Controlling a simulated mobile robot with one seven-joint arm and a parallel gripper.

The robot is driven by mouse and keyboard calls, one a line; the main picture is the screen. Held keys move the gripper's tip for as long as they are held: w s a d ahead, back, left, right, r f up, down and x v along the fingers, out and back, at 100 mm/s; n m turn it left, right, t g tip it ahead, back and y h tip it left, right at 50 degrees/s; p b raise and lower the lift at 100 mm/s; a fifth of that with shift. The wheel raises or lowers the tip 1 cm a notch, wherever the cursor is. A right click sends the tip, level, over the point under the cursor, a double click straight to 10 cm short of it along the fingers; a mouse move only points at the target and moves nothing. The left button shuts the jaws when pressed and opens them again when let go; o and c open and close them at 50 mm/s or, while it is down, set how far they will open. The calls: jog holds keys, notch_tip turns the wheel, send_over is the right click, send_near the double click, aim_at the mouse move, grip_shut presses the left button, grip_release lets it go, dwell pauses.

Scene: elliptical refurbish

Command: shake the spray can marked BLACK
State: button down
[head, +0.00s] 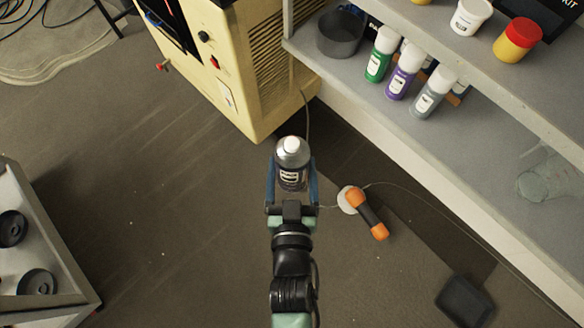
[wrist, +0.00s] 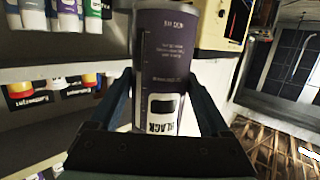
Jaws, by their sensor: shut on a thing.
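The spray can marked BLACK (head: 291,170) is dark, with a white cap and a silvery shoulder. My gripper (head: 291,182) is shut on it, one blue finger on each side of its body. In the head view I hold it in the air above the dark floor, in front of the cream machine. In the wrist view the can (wrist: 166,60) fills the middle between the two fingers (wrist: 165,90). The can's top end is cut off in the wrist view.
The cream machine (head: 235,70) stands behind my gripper. An orange-and-black object (head: 366,212) lies right of the arm. A grey tray (head: 55,235) with black discs is at left.

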aim_at(292, 187)
notch_tip(292, 187, up, 4)
jog(key=shift+f, duration=0.2)
jog(key=shift+s+d+f, duration=0.1)
jog(key=shift+s+f, duration=0.05)
jog(key=shift+f, duration=0.1)
notch_tip(292, 187, down, 6)
jog(key=shift+f, duration=0.25)
notch_tip(292, 187, up, 7)
jog(key=shift+f, duration=0.15)
notch_tip(292, 187, down, 6)
jog(key=shift+f, duration=0.5)
jog(key=shift+r, duration=0.1)
